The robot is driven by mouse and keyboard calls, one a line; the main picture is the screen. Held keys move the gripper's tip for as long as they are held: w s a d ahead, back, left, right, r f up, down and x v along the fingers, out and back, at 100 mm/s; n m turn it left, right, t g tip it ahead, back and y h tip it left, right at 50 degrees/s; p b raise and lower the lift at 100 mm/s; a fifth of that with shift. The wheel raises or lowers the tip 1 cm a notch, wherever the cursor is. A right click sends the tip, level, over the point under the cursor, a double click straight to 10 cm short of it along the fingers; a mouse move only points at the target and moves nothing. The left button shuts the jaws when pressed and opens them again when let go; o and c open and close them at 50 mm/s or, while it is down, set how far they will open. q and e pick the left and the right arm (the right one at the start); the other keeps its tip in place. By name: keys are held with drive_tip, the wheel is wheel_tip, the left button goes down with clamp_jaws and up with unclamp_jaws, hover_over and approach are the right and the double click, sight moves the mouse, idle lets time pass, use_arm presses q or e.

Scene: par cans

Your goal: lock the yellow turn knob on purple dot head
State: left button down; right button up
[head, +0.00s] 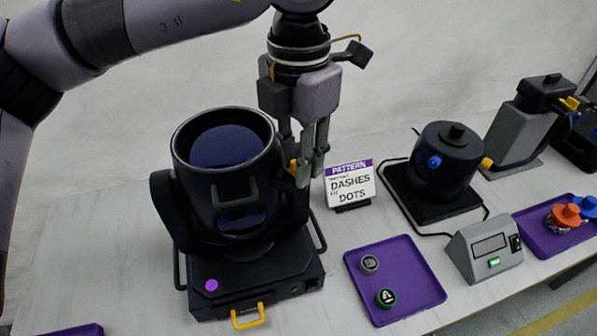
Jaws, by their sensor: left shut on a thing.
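The moving head with the purple dot (211,285) on its base stands left of centre in the head view. Its black barrel (205,190) tilts up and shows a dark blue lens (224,147). The yellow turn knob (294,165) is on the right side of its yoke, partly covered by my fingers. My left gripper (304,172) comes down from above and is shut on the yellow knob. A yellow handle (247,316) sits at the front of the base. My right gripper is not in view.
A sign (350,183) reading "PATTERN, DASHES, DOTS" stands just right of my gripper. A purple tray (405,307) holds two small round pieces. A grey box (484,252) with a display, a black device (440,165) and another purple tray (530,235) stand further right.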

use_arm(q)
drive_tip(key=n+b, duration=0.2)
drive_tip(key=n, duration=0.1)
drive_tip(key=shift+f, duration=0.1)
drive_tip(key=shift+n+b, duration=0.9)
drive_tip(key=shift+n, duration=0.4)
drive_tip(key=shift+r, duration=0.2)
drive_tip(key=c, duration=1.3)
unclamp_jaws()
drive_tip(key=shift+d+f, duration=0.1)
drive_tip(key=shift+r, duration=4.05)
